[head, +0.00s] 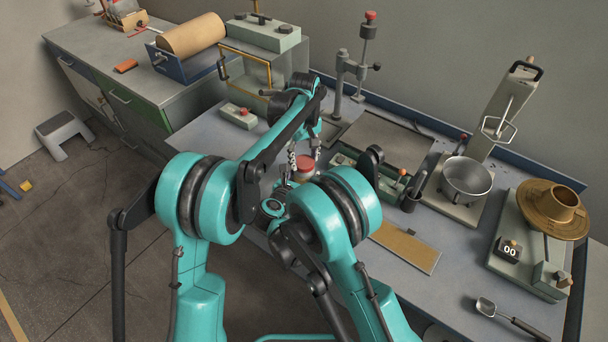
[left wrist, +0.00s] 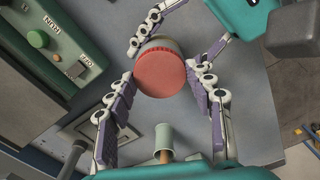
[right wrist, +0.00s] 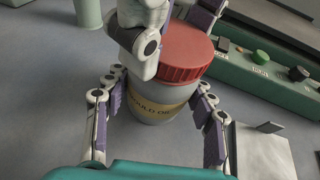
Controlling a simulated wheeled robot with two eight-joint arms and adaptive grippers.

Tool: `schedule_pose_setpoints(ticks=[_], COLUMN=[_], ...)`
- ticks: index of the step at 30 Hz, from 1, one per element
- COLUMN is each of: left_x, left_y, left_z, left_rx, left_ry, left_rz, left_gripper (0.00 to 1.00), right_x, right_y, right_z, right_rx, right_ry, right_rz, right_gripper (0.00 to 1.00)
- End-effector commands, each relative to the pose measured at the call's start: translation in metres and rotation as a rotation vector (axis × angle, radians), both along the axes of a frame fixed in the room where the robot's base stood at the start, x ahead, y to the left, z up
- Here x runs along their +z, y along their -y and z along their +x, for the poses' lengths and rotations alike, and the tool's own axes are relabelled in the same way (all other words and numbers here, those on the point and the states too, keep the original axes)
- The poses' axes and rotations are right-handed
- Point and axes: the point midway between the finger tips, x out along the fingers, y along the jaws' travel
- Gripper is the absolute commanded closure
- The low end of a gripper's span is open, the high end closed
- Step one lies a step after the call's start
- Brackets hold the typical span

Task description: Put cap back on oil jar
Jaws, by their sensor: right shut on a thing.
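The oil jar (right wrist: 155,106) is a grey, upright jar with a tan label, seen in the right wrist view. Its red cap (right wrist: 187,52) sits over the jar's mouth; whether it is fully seated I cannot tell. The cap also shows from above in the left wrist view (left wrist: 160,73) and in the head view (head: 305,162). My right gripper (right wrist: 155,100) is shut on the jar's body. My left gripper (left wrist: 160,72) has its fingers on either side of the cap, very close to its rim; contact is unclear. Its fingers hide part of the cap in the right wrist view.
A green control box (left wrist: 50,52) with a green button stands close to the jar. A pale green cylinder (left wrist: 163,135) is beside it. A metal pan (head: 467,178), a brown round part (head: 545,205) and a scoop (head: 487,306) are at the right.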

Motion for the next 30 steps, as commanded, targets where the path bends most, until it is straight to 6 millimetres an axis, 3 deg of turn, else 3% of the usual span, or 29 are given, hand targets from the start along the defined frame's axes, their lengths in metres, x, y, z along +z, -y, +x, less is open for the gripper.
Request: schedule_pose_setpoints(ticks=[8, 18, 23, 24, 25, 26, 30], left_x=[-0.0003, -0.0009, -0.0009, -0.0009, -0.0009, -0.0009, -0.0007], left_y=[0.0001, 0.0004, 0.0004, 0.0004, 0.0004, 0.0004, 0.0004], left_z=[0.0000, -0.0001, -0.0001, -0.0001, -0.0001, -0.0001, -0.0001], left_rx=[-0.045, -0.676, -0.704, -0.703, -0.703, -0.703, -0.702], left_ry=[0.000, 0.001, 0.001, 0.001, 0.001, 0.001, 0.000], left_rz=[0.000, -0.001, -0.001, -0.001, -0.001, -0.001, -0.001], left_gripper=[0.83, 0.83, 0.83, 0.43, 0.35, 0.28, 0.28], right_x=[-0.0001, 0.0000, 0.0000, 0.0000, 0.0000, 0.0000, 0.0000], right_y=[0.0000, 0.0000, -0.0001, 0.0000, 0.0000, -0.0001, -0.0001], right_z=[0.0000, 0.0000, 0.0000, -0.0001, -0.0001, 0.0000, 0.0000], right_rx=[0.000, 0.000, 0.000, 0.000, 0.000, 0.000, 0.000], right_ry=[0.000, 0.000, 0.000, 0.001, 0.001, 0.000, 0.000], right_rz=[-0.001, -0.001, -0.001, -0.001, -0.001, -0.001, -0.001], right_gripper=[1.00, 1.00, 1.00, 1.00, 1.00, 1.00, 1.00])
